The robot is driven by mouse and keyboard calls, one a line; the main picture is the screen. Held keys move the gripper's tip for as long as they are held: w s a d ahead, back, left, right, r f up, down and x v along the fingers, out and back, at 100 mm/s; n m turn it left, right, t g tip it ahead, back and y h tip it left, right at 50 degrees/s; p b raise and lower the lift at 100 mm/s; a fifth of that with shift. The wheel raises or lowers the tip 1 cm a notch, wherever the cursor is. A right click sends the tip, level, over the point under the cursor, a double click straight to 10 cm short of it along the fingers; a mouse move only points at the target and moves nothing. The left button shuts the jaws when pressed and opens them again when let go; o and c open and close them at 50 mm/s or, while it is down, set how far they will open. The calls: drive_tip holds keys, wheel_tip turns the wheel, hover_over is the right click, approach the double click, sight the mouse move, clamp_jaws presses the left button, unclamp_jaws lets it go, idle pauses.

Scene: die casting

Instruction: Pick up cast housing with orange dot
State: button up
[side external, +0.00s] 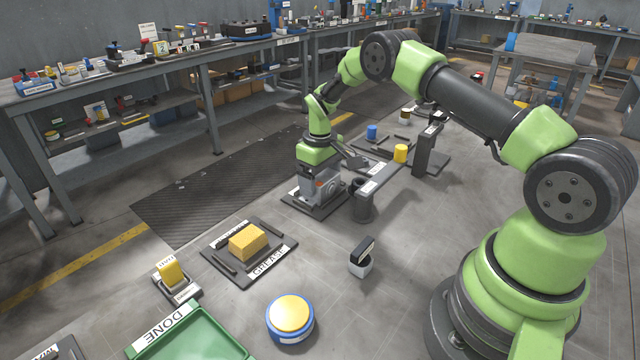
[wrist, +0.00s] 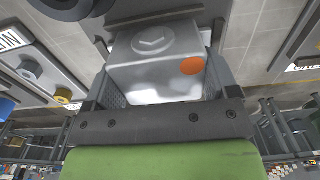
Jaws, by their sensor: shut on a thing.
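The cast housing (wrist: 155,62) is a grey metal block with an orange dot, and the dot shows clearly on its face in the wrist view. In the side view the housing (side external: 318,187) is at a dark mat in the middle of the floor area, partly hidden by my gripper. My gripper (side external: 320,175) points down and is shut on the housing, with a jaw on either side of it in the wrist view (wrist: 160,90). I cannot tell whether the housing touches the mat.
A yellow block (side external: 248,242) lies on the GREASE mat (side external: 287,251). A green DONE tray (side external: 196,340), a yellow-topped button (side external: 290,314) and a small dark-topped box (side external: 361,262) are nearer. Floor between them is clear.

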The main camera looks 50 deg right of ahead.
sight(320, 175)
drive_tip(key=shift+r, duration=0.1)
wheel_tip(320, 175, up, 8)
drive_tip(key=shift+r, duration=0.1)
drive_tip(key=shift+w+a+r, duration=0.25)
drive_tip(key=shift+a+r, duration=0.45)
drive_tip(key=shift+a, duration=0.25)
drive_tip(key=s+a+f, duration=0.1)
drive_tip(key=s+a, duration=0.1)
drive_tip(key=a, duration=1.3)
drive_tip(key=s+a, duration=0.2)
drive_tip(key=a, duration=1.3)
drive_tip(key=s+a+f, duration=0.1)
drive_tip(key=s+a, duration=0.6)
drive_tip(key=a, duration=0.1)
drive_tip(key=shift+w+f, duration=0.15)
drive_tip(key=shift+f, duration=1.4)
drive_tip(key=shift+w+f, duration=0.1)
drive_tip(key=shift+f, duration=1.45)
drive_tip(key=shift+a+f, duration=0.1)
drive_tip(key=shift+f, duration=0.7)
